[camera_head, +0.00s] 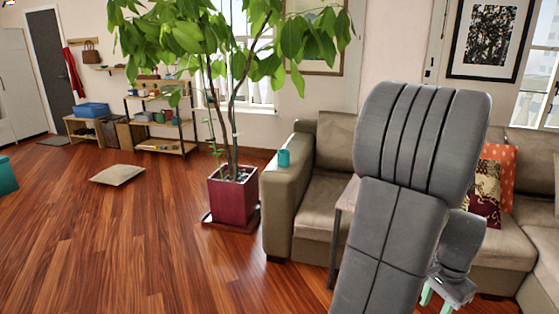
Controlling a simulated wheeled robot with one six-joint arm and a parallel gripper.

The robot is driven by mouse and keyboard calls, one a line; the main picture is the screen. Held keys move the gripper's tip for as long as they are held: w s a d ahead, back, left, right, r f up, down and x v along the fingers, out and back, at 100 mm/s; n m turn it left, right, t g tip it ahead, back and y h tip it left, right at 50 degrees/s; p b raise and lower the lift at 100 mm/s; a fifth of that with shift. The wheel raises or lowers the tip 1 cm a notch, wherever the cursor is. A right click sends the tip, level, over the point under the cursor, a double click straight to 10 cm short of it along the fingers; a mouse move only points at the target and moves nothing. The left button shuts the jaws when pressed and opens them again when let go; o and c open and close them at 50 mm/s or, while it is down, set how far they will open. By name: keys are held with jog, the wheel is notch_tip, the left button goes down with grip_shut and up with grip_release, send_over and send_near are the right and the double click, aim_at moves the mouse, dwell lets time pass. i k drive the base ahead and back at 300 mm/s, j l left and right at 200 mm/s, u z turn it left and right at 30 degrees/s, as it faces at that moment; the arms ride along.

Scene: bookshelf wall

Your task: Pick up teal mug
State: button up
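My gripper (437,300) is at the bottom right of the view, below my grey arm. Its two pale green fingers point down and stand apart with a gap between them, and nothing shows between them. Their tips are at or past the bottom edge. My gripper is well to the right of the mug and apart from it. My arm hides the middle of the sofa.
A large plant in a dark red pot (232,195) stands just left of the armrest. A small table (345,198) stands in front of the sofa, partly hidden by my arm. A cushion (118,174) lies on the wooden floor. The floor at front left is clear.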

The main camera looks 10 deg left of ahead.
aim_at(283, 155)
jog(key=i+j+u, duration=0.2)
jog(key=i+u, duration=0.2)
jog(key=i, duration=0.35)
jog(key=i+u, duration=0.4)
jog(key=i, duration=0.35)
jog(key=i+l, duration=0.1)
jog(key=i, duration=0.6)
jog(key=i+l+u, duration=0.1)
jog(key=i, duration=0.55)
jog(key=i+l, duration=0.15)
jog(key=i, duration=0.55)
